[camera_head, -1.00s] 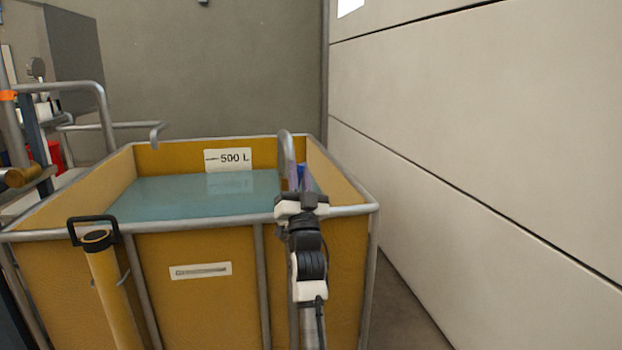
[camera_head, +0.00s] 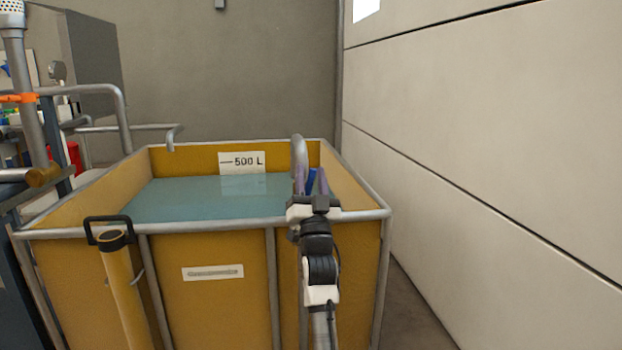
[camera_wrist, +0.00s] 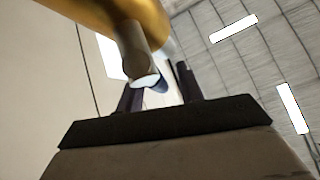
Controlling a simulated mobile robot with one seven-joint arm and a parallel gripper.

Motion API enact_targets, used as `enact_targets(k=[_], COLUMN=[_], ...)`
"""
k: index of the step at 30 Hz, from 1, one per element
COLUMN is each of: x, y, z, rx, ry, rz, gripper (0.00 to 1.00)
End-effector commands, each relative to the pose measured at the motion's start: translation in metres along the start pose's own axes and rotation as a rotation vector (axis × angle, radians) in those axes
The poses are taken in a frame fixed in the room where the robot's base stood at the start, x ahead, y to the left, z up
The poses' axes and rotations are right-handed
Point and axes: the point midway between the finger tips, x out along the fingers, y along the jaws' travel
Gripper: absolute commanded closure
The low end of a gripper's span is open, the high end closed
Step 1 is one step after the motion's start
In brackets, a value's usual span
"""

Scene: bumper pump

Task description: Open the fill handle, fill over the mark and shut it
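The yellow tank (camera_head: 206,300) in a grey pipe frame holds blue-green water (camera_head: 190,199). The water surface meets the lower edge of the white 500 L label (camera_head: 242,162), below its mark line. A grey curved spout (camera_head: 298,150) stands at the tank's right side. A small blue part (camera_head: 311,181), possibly the fill handle, shows between the fingers of my gripper (camera_head: 311,186). In the wrist view my gripper's fingers (camera_wrist: 158,90) stand apart, with a grey pipe (camera_wrist: 134,48) and a dark blue part near them. Whether they touch the blue part is unclear.
A yellow post with a black loop handle (camera_head: 109,234) stands at the tank's front left. A metal railing (camera_head: 125,128) and a workbench are at the left. A pale panelled wall (camera_head: 480,120) is close on the right, with a narrow floor strip before it.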

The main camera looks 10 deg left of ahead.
Motion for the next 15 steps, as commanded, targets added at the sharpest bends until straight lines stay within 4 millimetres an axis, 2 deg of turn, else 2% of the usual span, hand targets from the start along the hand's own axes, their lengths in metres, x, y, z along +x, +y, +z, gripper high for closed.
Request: enact_targets(k=[5, 8, 15], x=[0.004, 0.014, 0.055], y=[-0.001, -0.005, -0.018], z=[-0.004, -0.013, -0.05], rx=[0.0, 0.0, 0.0], ry=[0.001, 0.001, 0.003], rz=[0.0, -0.001, -0.002], gripper=[0.63, 0.63, 0.63])
